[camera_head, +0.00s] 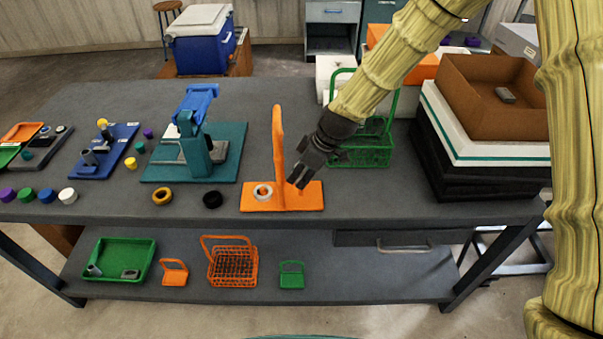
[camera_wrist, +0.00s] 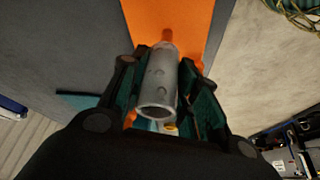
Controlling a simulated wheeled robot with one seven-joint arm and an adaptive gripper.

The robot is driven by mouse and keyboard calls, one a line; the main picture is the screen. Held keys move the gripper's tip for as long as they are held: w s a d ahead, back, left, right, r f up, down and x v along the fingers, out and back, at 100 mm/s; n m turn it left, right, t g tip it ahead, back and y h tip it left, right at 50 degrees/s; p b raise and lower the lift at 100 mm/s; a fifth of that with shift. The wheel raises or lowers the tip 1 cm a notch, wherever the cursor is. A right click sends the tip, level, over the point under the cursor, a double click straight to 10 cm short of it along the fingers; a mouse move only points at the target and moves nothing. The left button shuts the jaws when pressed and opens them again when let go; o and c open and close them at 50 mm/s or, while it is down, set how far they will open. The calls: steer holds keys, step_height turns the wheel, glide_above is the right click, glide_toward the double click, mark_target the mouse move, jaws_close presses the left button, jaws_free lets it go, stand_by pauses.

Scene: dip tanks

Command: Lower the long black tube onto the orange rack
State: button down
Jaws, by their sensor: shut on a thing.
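The orange rack (camera_head: 308,199) stands near the front edge of the table, a flat base with a tall upright. It also shows in the wrist view (camera_wrist: 194,14). My gripper (camera_head: 300,178) is over its right half. In the wrist view my gripper (camera_wrist: 157,80) is shut on a tube (camera_wrist: 158,88), which looks grey rather than black. The tube's far end points at a short orange peg (camera_wrist: 167,35) on the rack. I cannot tell whether the peg is inside it. In the head view the tube is not clearly seen.
A green basket (camera_head: 362,158) stands behind my gripper. Stacked boxes (camera_head: 480,152) stand at the right.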

steer(key=shift+f+b, duration=1.05)
steer(key=shift+f, duration=0.85)
stand_by(1.4)
stand_by(0.4)
steer(key=c, duration=1)
jaws_free()
steer(key=o, duration=0.5)
steer(key=shift+r, duration=0.15)
step_height(320, 180, up, 8)
steer(key=p, duration=0.5)
